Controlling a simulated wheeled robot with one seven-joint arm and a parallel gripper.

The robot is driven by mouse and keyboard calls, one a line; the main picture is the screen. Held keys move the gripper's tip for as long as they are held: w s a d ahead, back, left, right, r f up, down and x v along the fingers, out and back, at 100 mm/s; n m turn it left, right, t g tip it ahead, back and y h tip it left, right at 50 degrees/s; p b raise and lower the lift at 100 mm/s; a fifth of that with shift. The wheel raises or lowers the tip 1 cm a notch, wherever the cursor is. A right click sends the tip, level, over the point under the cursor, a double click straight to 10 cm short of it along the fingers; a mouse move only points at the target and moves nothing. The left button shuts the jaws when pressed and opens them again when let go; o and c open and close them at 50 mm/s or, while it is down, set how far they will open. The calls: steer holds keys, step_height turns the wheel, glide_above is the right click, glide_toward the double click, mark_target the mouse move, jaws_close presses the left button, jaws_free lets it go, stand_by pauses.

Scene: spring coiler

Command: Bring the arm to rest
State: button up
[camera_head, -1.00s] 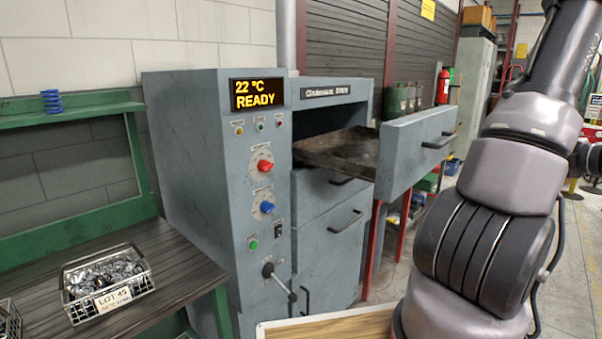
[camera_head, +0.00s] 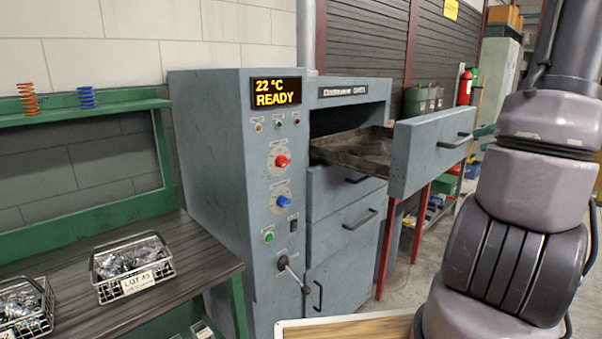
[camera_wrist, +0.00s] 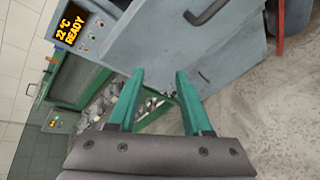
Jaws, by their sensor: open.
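My arm (camera_head: 530,190) stands at the right of the head view, raised and bent; its gripper is outside that view. In the wrist view my gripper (camera_wrist: 155,85) shows two green fingers spread apart with nothing between them. The fingers point toward the grey oven and the green bench, both some way off and tilted in that view. The fingers touch nothing that I can see.
The grey oven (camera_head: 220,180) reads 22 °C READY. Its top drawer (camera_head: 430,150) is pulled out toward my arm. A wire basket marked LOT 45 (camera_head: 132,268) sits on the bench (camera_head: 190,250) at left. A wooden board (camera_head: 345,328) lies at the bottom.

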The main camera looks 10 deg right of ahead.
steer(key=s+a+r+n+g+h, duration=0.1)
steer(key=s+a+r+n+h, duration=0.1)
steer(key=a+n, duration=0.6)
steer(key=s+a+r+n+g+h, duration=0.1)
steer(key=s+a+r+n+h, duration=0.1)
steer(key=a+n, duration=0.7)
steer(key=s+a+r+n+g+h, duration=0.1)
steer(key=s+a+r+n+h, duration=0.1)
steer(key=a+n, duration=0.7)
steer(key=s+r+n, duration=0.1)
steer(key=n, duration=0.7)
steer(key=shift+a+r+n, duration=0.2)
steer(key=shift+r+n, duration=0.1)
